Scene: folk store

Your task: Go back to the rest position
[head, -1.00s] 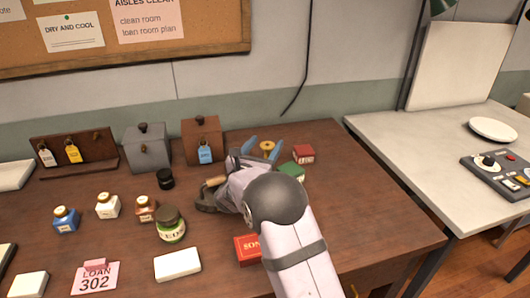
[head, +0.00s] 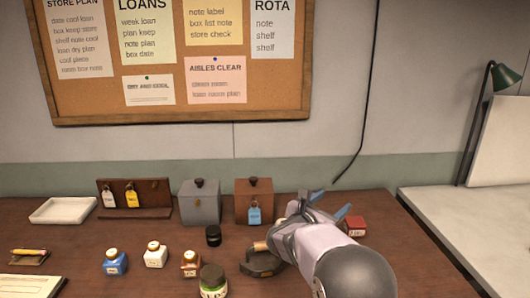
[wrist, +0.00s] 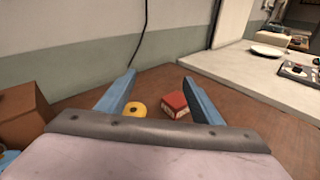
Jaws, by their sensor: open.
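My gripper (head: 330,203) is over the right part of the brown table (head: 405,240), its blue fingers spread apart and pointing toward the wall. In the wrist view, my gripper (wrist: 157,88) is open with nothing held between the fingers. A yellow spool (wrist: 135,109) and a red box (wrist: 175,104) lie on the table beyond and below the fingers. The red box (head: 355,226) also shows right of the gripper in the head view, where the arm hides the spool.
A brown wooden box (head: 253,200) with a blue tag and a grey box (head: 200,203) stand left of the gripper. Small jars (head: 213,280) stand in front. A pale side table (head: 480,220) with a green lamp (head: 505,77) is at right. The back wall is close behind.

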